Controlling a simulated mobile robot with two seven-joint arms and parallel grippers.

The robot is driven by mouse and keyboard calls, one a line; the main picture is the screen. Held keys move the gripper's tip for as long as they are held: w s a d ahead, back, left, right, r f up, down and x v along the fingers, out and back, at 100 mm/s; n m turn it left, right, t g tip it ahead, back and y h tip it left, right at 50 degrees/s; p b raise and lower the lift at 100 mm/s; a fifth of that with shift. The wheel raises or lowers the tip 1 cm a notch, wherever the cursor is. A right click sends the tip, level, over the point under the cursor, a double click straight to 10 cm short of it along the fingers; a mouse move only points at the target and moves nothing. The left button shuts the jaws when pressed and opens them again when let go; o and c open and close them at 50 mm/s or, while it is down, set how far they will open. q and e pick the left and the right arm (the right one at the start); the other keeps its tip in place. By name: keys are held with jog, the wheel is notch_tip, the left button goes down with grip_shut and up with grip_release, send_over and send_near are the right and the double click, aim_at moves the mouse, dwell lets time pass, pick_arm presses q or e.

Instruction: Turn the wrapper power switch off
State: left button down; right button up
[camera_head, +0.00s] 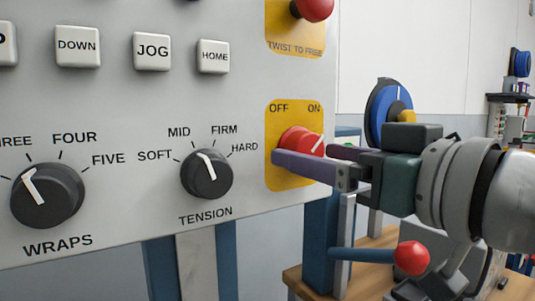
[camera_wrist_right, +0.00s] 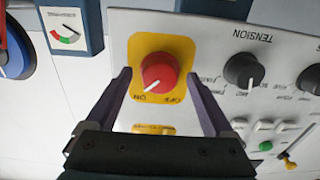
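The wrapper power switch is a red rotary knob (camera_head: 298,139) on a yellow plate marked OFF and ON. Its white pointer line is turned toward ON. My right gripper (camera_head: 303,156) is open at the knob, and its near finger covers the knob's lower part in the head view. In the right wrist view the knob (camera_wrist_right: 159,72) sits between the two spread fingers (camera_wrist_right: 159,76), with a visible gap on each side. The pointer there also points to the ON mark. My left gripper is in neither view.
On the same grey panel are the TENSION knob (camera_head: 206,174), the WRAPS knob (camera_head: 47,195) and white buttons such as JOG (camera_head: 152,51). A red mushroom button (camera_head: 312,9) is above the switch. A red-balled lever (camera_head: 411,258) stands below my right arm.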

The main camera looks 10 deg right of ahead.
jog(key=c, duration=1.3)
jog(key=n+p, duration=0.1)
jog(key=n, duration=0.1)
jog(key=n+p, duration=0.2)
jog(key=shift+d+r, duration=0.1)
jog(key=shift+r, duration=0.1)
jog(key=n+p, duration=0.2)
jog(key=n, duration=0.2)
jog(key=shift+n, duration=0.3)
jog(key=n+p, duration=0.2)
jog(key=n, duration=0.2)
jog(key=shift+n, duration=0.3)
jog(key=n+p, duration=0.1)
jog(key=n, duration=0.3)
jog(key=shift+n, duration=0.3)
jog(key=shift+f, duration=0.1)
